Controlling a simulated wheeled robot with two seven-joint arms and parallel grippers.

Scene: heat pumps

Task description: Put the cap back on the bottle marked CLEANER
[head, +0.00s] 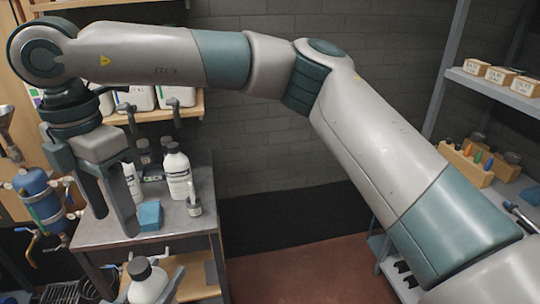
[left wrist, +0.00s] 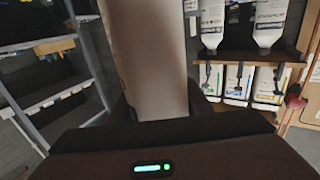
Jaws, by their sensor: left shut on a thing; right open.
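My left gripper (head: 150,274) is low in the head view, shut around a white bottle (head: 149,291) with a dark top. The bottle's label is not visible. A large pale cylinder (left wrist: 148,55), apparently this bottle, rises between the fingers in the left wrist view. My right gripper (head: 112,218) is open and empty over the left part of the grey bench (head: 190,228). A white bottle (head: 178,175) with a dark top stands upright on the bench. Another white bottle (head: 133,183) is partly hidden behind the right gripper. No label reads clearly as CLEANER, and no loose cap is distinguishable.
A blue block (head: 149,216) and a small white and grey item (head: 195,201) sit on the bench. A blue cylinder with pipes (head: 38,192) is at the left. A shelf unit with a wooden rack (head: 466,165) is at the right. Floor between is clear.

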